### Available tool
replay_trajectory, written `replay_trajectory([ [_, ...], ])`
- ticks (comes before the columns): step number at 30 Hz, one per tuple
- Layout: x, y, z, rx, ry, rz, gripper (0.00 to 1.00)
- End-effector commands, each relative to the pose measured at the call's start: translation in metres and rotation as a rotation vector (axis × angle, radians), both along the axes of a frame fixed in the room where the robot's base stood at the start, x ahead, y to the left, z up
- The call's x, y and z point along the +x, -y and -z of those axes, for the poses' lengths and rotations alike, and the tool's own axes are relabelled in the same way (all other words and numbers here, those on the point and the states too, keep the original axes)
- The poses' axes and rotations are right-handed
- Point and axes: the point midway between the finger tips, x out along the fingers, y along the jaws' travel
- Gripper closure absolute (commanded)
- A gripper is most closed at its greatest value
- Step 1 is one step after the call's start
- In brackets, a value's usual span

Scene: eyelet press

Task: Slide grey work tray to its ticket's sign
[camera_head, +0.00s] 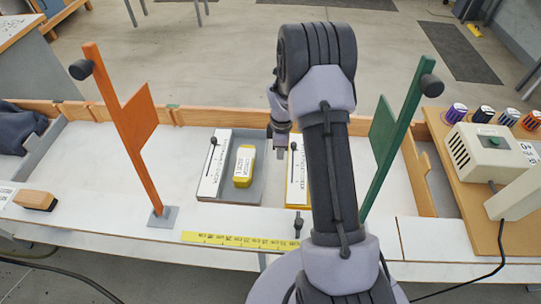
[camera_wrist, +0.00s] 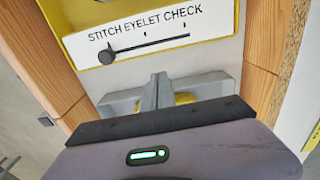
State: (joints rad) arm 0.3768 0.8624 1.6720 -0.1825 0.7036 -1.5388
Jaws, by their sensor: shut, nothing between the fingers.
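The grey work tray (camera_head: 228,198) lies on the white table, left of my gripper. It carries a white panel with a black pointer and a yellow block (camera_head: 243,180) whose small white label I cannot read surely. The orange sign (camera_head: 128,125) stands left of the tray on a grey foot. The green sign (camera_head: 392,140) stands to the right. My gripper (camera_head: 280,153) is shut and empty, between the grey tray and a yellow tray (camera_head: 289,178). In the wrist view the shut fingers (camera_wrist: 160,82) are in front of a white "STITCH EYELET CHECK" panel edged in yellow.
My arm hides part of the yellow tray. A yellow measuring strip (camera_head: 240,241) runs along the front. A brush-like wooden block (camera_head: 36,200) lies far left. A press (camera_head: 492,150) and several spools are at right. The white surface between the orange sign and the grey tray is clear.

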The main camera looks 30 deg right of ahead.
Motion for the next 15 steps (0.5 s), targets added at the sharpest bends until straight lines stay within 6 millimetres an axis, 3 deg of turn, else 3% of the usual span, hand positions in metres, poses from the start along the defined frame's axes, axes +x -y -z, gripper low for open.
replay_trajectory([
  [12, -0.001, -0.001, 0.094, 0.002, -0.002, 0.002, 1.00],
  [15, 0.010, -0.016, 0.092, 0.000, 0.001, -0.002, 1.00],
])
